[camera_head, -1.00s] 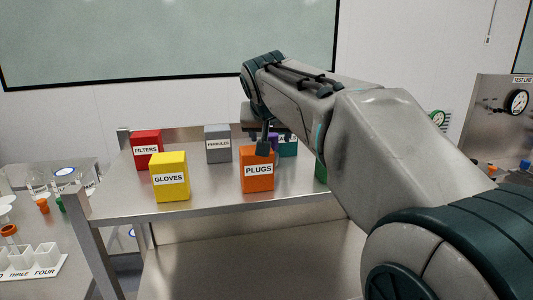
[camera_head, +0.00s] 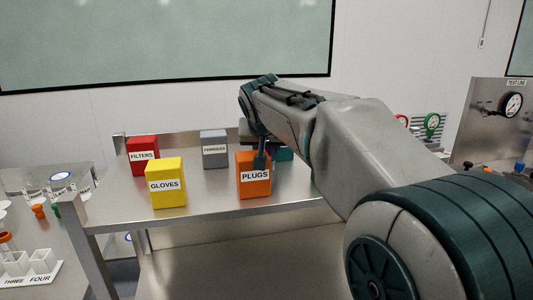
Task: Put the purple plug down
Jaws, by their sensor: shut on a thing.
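My gripper (camera_head: 260,160) points down over the steel table, at the orange PLUGS box (camera_head: 253,182). One dark finger shows in front of the upper part of that box's outline. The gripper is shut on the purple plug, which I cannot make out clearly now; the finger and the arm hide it. Whether the plug touches the table or a box cannot be told.
On the steel table (camera_head: 215,190) stand a yellow GLOVES box (camera_head: 166,184), a red FILTERS box (camera_head: 142,155), a grey FERRULES box (camera_head: 214,149) and a partly hidden teal box (camera_head: 285,154). Bare tabletop lies between them. A labware bench is at left, a gauge panel (camera_head: 488,118) at right.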

